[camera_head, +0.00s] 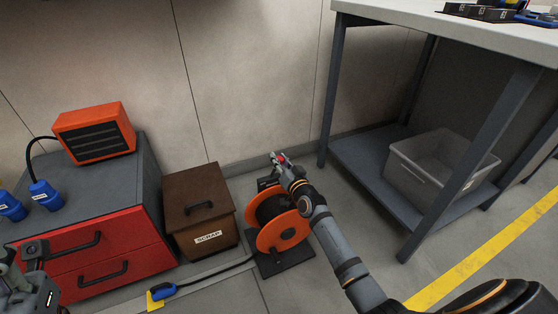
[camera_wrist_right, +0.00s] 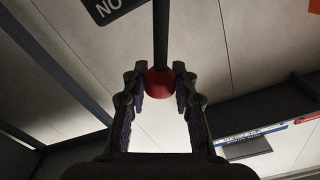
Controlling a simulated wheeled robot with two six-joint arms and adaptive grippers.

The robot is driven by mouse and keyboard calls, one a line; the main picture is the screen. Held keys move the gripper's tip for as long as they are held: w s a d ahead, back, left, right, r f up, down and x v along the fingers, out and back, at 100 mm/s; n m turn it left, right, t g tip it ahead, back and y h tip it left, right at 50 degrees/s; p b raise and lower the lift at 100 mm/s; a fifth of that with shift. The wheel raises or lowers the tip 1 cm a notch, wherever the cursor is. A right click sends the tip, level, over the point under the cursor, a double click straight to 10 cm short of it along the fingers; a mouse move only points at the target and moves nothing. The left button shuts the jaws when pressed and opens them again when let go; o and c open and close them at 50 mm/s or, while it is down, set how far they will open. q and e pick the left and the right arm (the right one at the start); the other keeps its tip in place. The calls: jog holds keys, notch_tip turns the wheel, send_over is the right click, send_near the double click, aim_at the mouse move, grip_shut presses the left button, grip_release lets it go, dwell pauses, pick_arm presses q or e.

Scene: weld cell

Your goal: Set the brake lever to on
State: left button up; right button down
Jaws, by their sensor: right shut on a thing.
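The orange cable reel (camera_head: 284,232) stands on a dark base on the floor, right of the scrap box. The brake lever shows in the right wrist view as a dark rod (camera_wrist_right: 160,35) with a red ball knob (camera_wrist_right: 160,84). My right gripper (camera_head: 281,158) is at the reel's far side, and a bit of red shows at its fingertips. In the wrist view its two fingers (camera_wrist_right: 160,80) are on both sides of the red knob, shut on it. The brake's setting cannot be read. My left gripper (camera_head: 28,280) is partly in view at the lower left, its jaws unclear.
A brown scrap box (camera_head: 188,228) and a grey cabinet with red drawers (camera_head: 92,250) stand left. A workbench (camera_head: 435,18) with a grey bin (camera_head: 410,172) on its shelf stands right. A cable with a blue end (camera_head: 164,291) lies on the floor.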

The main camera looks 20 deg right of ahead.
jog(key=c, duration=1)
grip_release()
jog(key=shift+c, duration=0.2)
jog(key=shift+s, duration=0.1)
jog(key=s, duration=1.2)
jog(key=shift+d, duration=0.25)
